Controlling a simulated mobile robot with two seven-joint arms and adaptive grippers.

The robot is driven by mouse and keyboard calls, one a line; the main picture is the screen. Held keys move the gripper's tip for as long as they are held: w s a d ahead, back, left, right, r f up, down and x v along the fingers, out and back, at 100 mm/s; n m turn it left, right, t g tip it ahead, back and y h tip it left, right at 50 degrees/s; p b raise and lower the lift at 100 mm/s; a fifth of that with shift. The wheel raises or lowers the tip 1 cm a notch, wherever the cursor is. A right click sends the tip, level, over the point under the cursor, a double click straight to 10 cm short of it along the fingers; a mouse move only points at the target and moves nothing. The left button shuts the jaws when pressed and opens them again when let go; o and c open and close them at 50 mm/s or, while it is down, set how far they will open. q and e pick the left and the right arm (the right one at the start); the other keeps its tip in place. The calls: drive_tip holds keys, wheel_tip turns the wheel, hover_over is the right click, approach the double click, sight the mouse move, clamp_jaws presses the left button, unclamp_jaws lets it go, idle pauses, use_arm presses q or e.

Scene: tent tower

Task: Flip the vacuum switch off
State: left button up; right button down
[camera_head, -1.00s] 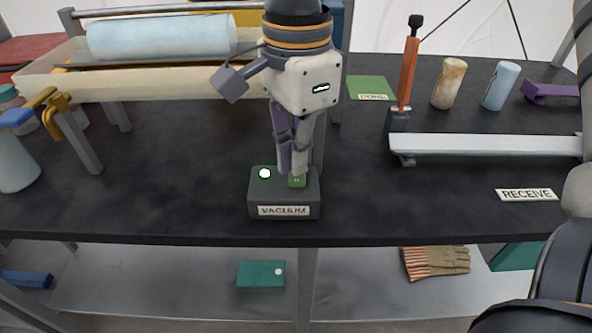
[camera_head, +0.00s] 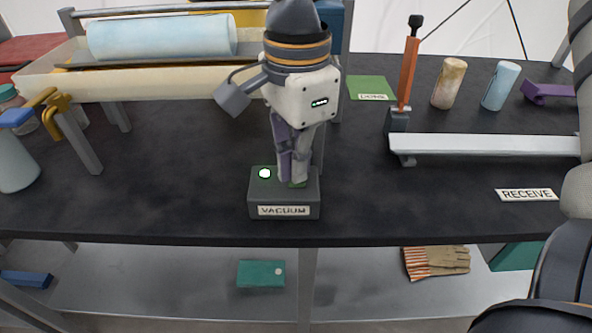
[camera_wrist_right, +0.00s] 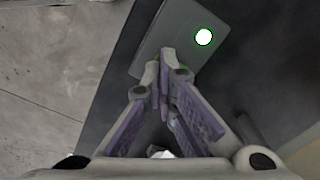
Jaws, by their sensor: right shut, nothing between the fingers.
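The vacuum switch box (camera_head: 262,197) is a grey block labelled VACUUM, standing near the front edge of the dark table. A round white light with a green rim (camera_head: 264,173) glows on the left of its top. My right gripper (camera_head: 292,184) is shut and empty, pointing down, with its fingertips at the right part of the box top. They cover most of the green rocker there. In the right wrist view the shut fingers (camera_wrist_right: 160,66) overlap the box (camera_wrist_right: 180,30), beside the lit lamp (camera_wrist_right: 203,37). Exact contact cannot be told. My left gripper is not in view.
A cream trough (camera_head: 150,78) with a pale blue roll stands at the back left. An orange-handled tool (camera_head: 408,70), a light metal rail (camera_head: 485,145) and two cylinders are on the right. The table around the box is clear. A lower shelf holds gloves (camera_head: 436,262) and a teal box.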

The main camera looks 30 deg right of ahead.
drive_tip(key=shift+f, duration=0.45)
drive_tip(key=shift+r, duration=3.5)
